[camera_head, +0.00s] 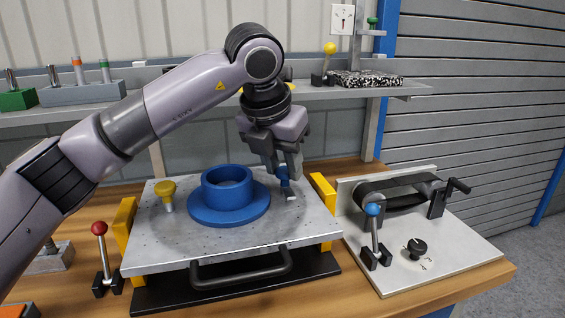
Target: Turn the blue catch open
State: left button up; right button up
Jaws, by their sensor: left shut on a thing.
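The blue catch (284,182) stands at the right rear of the grey metal plate (245,242), partly hidden by the fingers. My left gripper (284,172) points down over the catch and is shut on it. A blue flanged ring (228,196) sits in the middle of the plate, left of the gripper and apart from it. A yellow catch (166,194) stands on the plate's left side. My right gripper is not in view.
Yellow brackets flank the plate, with a black handle (240,270) at its front. A red-knobbed lever (101,250) stands left. At right, a board carries a belt, a blue-knobbed lever (374,225) and a black dial (416,248). A shelf (350,92) runs behind.

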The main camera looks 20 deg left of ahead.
pick_arm(q)
jog(key=o, duration=1)
jog(key=shift+o, duration=0.2)
jog(key=v, duration=0.7)
jog(key=shift+r, duration=0.1)
